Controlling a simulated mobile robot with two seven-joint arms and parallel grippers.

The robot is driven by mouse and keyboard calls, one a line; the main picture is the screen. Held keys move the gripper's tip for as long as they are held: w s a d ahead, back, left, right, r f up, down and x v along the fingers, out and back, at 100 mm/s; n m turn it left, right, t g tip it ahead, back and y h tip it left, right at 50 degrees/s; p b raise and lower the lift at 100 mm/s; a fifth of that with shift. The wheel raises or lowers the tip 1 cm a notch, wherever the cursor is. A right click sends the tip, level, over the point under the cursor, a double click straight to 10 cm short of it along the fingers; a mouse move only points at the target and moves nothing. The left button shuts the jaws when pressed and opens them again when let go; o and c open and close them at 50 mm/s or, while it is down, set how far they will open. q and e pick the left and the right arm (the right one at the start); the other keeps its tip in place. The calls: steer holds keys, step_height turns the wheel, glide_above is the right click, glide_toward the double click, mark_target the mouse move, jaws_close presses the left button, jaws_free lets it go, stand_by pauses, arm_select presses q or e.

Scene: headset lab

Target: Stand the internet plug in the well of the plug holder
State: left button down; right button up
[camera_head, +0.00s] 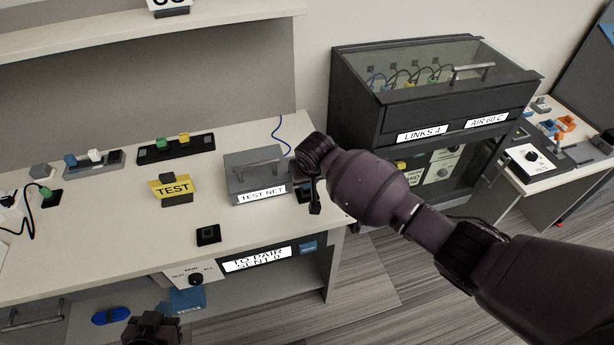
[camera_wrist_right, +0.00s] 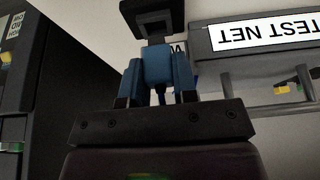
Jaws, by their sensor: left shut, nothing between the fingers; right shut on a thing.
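The plug holder (camera_head: 208,234), a small black square block with a dark well in its top, sits near the front edge of the bench. The well looks empty. My right gripper (camera_head: 307,188) is at the right side of the grey TEST NET box, at the bench's right end. In the right wrist view it (camera_wrist_right: 158,88) is shut on a blue piece, which I take for the internet plug (camera_wrist_right: 157,62). A black square-ended block (camera_wrist_right: 153,18) adjoins the plug's far end; I cannot tell whether they are joined. My left gripper (camera_head: 152,330) is shut and empty, low at the bench front.
The TEST NET box (camera_head: 255,176) stands right of the holder, with a blue cable (camera_head: 282,135) behind it. A yellow TEST sign (camera_head: 174,188) stands behind and left of the holder. Black and grey socket strips (camera_head: 176,148) lie farther back. Bench around the holder is clear.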

steer(key=shift+p, duration=0.4)
stand_by(0.7)
stand_by(0.6)
steer(key=shift+p, duration=0.3)
steer(key=shift+f, duration=0.3)
stand_by(0.4)
steer(key=shift+f+b, duration=0.45)
steer(key=shift+f, duration=0.3)
steer(key=o, duration=1)
steer(key=shift+c, duration=0.2)
